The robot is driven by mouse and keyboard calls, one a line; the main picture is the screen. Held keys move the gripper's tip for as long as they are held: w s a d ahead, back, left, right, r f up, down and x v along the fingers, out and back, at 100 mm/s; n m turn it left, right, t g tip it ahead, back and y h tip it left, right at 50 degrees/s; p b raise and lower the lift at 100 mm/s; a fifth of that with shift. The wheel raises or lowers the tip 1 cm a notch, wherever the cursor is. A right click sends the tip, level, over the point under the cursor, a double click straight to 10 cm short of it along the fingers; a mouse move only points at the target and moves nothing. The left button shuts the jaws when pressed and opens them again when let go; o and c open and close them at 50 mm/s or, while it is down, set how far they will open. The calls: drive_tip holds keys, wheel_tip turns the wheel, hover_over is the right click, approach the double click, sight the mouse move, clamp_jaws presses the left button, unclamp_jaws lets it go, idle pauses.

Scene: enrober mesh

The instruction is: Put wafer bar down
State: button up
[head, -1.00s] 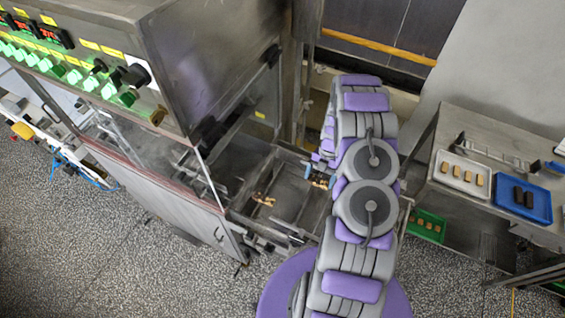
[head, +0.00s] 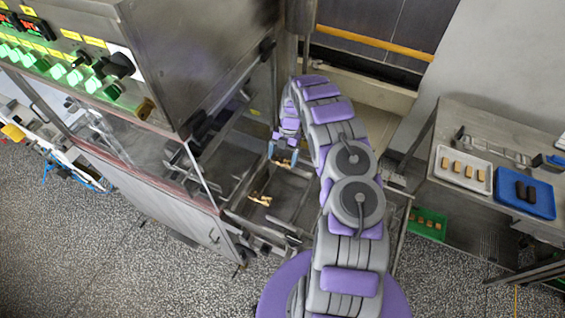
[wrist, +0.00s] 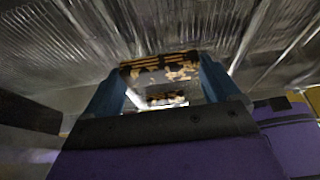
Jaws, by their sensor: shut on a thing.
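In the head view my gripper (head: 283,157), with blue fingers, is shut on a tan wafer bar (head: 284,163) over the metal enrober bed (head: 290,190). In the wrist view the bar (wrist: 160,70) looks tan with dark patches and sits between the two blue fingers (wrist: 158,85). I cannot tell whether it touches the surface under it. Other tan pieces (head: 260,199) lie on the bed, to the left and nearer. My arm hides part of the bed's right side.
The machine's housing (head: 205,60) and clear panel (head: 140,150) stand to the left. On the right table are a white tray (head: 440,178) with several tan bars and a blue tray (head: 543,208) with dark bars. A green crate (head: 441,228) with tan bars sits lower.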

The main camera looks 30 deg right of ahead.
sight(283, 162)
drive_tip(key=f, duration=0.2)
drive_tip(key=f+b, duration=0.1)
drive_tip(key=shift+d+f, duration=0.25)
drive_tip(key=shift+f, duration=0.15)
drive_tip(key=shift+a+r, duration=0.15)
drive_tip(key=shift+a, duration=0.15)
drive_tip(key=o, duration=0.5)
drive_tip(key=shift+a, duration=0.1)
